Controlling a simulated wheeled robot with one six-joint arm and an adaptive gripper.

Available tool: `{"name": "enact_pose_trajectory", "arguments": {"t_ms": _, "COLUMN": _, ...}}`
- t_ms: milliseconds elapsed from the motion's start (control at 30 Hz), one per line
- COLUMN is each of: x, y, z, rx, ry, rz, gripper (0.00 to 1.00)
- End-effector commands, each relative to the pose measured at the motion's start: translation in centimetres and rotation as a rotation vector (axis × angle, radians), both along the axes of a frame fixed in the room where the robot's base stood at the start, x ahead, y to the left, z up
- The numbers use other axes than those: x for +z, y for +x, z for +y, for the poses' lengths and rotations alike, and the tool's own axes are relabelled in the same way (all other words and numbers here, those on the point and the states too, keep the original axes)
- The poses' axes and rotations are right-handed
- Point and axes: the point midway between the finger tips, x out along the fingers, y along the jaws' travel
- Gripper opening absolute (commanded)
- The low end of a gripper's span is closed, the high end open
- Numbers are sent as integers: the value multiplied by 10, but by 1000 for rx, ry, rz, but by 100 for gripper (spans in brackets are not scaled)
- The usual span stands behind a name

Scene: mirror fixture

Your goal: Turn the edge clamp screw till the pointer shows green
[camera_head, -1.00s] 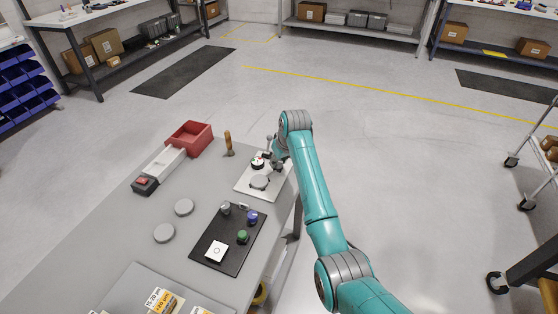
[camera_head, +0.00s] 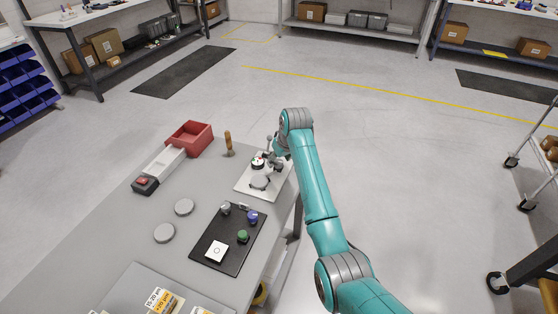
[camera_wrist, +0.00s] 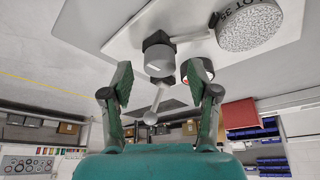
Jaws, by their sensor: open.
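The white fixture plate (camera_head: 248,186) lies at the table's far right corner. On it are a grey round disc (camera_head: 259,182) and a small dark gauge (camera_head: 257,163) with red on its face. In the wrist view the gauge (camera_wrist: 197,70) is partly hidden by a finger, so its pointer cannot be read. The clamp screw (camera_wrist: 160,60) is a grey cylinder with a thin cross bar ending in a ball (camera_wrist: 150,117). My gripper (camera_wrist: 159,72) is open, one finger on each side of the screw, with visible gaps. The disc (camera_wrist: 249,27) also shows there.
A black board (camera_head: 215,232) with several knobs lies nearer on the table.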

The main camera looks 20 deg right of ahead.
Motion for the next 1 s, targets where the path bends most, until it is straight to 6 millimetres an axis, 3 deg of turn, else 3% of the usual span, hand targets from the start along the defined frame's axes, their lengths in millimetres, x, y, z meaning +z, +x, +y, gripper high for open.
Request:
{"name": "enact_pose_trajectory", "arguments": {"t_ms": 500, "x": 86, "y": -34, "z": -9, "rx": 0, "ry": 0, "rz": -2, "gripper": 60}}
{"name": "enact_pose_trajectory", "arguments": {"t_ms": 700, "x": 100, "y": -40, "z": -11, "rx": -1, "ry": 0, "rz": 0, "gripper": 60}}
{"name": "enact_pose_trajectory", "arguments": {"t_ms": 1000, "x": 102, "y": -41, "z": -11, "rx": 0, "ry": 0, "rz": 0, "gripper": 60}}
